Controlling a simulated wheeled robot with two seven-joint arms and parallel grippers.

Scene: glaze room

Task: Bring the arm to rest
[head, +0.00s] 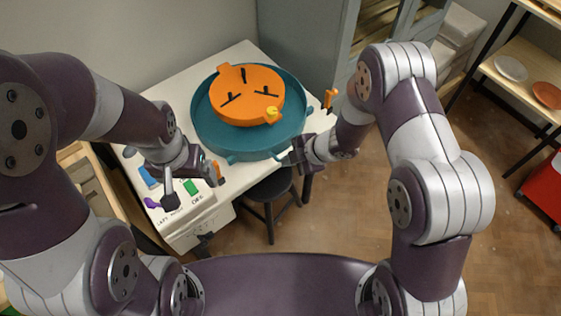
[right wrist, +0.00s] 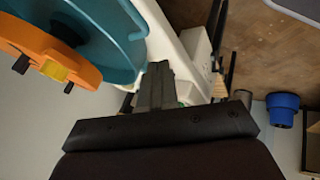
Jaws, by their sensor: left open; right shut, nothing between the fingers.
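My left gripper (head: 190,189) is open, with its fingers apart over the front left part of the white table (head: 165,88). My right gripper (head: 286,160) is shut and empty, close to the front right rim of a teal basin (head: 236,148). I cannot tell whether it touches the rim. In the right wrist view the shut fingers (right wrist: 156,86) point toward the white table edge. An orange disc (head: 232,84) with black slots and a yellow piece (head: 271,111) sits in the basin; it shows at upper left in the right wrist view (right wrist: 45,45).
Small coloured things, including a green one (head: 191,187) and a purple one (head: 151,203), lie near labels at the table's front left. A black stool (head: 268,188) stands under the table edge. Shelves with plates (head: 547,95) stand at right. Wooden floor (head: 330,215) is open between.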

